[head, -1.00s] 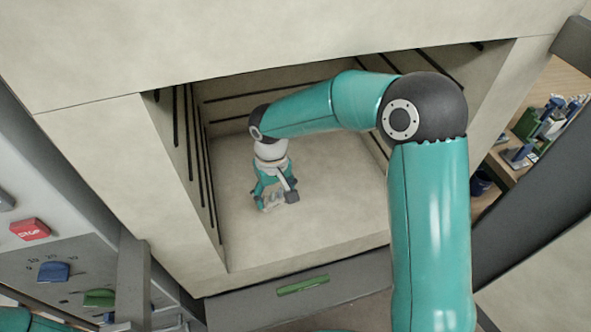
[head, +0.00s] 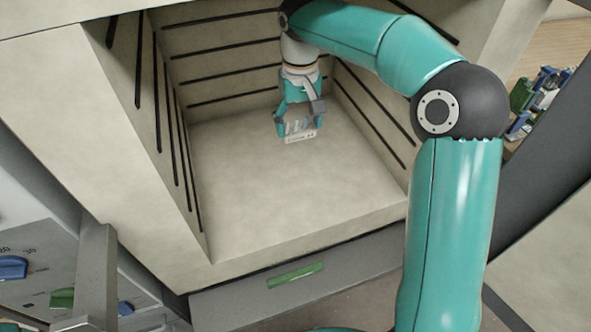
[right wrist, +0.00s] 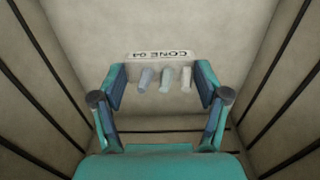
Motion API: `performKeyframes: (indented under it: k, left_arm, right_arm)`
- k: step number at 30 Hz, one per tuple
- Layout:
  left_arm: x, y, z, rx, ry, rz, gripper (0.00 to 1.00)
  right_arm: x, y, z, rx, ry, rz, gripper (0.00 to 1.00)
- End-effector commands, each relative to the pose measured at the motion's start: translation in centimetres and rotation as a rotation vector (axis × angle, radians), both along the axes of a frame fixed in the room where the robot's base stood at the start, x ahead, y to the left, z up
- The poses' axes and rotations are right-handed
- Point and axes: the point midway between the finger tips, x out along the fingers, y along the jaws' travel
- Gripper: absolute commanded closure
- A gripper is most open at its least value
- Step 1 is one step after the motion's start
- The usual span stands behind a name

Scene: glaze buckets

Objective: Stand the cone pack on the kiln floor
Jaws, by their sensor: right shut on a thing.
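The cone pack (head: 299,137) is a small pale block with a few grey cones standing up from it. Its "CONE 04" label (right wrist: 161,55) reads upside down in the right wrist view, where three cones show. My right gripper (head: 295,123) points down inside the kiln and is shut on the pack, with its fingers (right wrist: 160,88) on either side. The pack looks upright over the back part of the kiln floor (head: 270,195). I cannot tell whether it touches the floor. My left gripper is out of view.
The kiln walls have dark slots; the left wall (head: 150,125) and back wall (head: 215,65) enclose the floor. The front and middle of the floor are bare. A control panel (head: 40,285) with knobs stands at lower left.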

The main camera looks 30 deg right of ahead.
Motion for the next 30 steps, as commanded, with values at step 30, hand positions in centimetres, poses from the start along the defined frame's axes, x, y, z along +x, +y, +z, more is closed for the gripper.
performKeyframes:
  k: [30]
  left_arm:
    - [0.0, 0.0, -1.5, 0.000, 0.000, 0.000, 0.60]
  right_arm:
    - [-0.1, 0.0, -17.8, 0.000, 0.004, 0.000, 0.68]
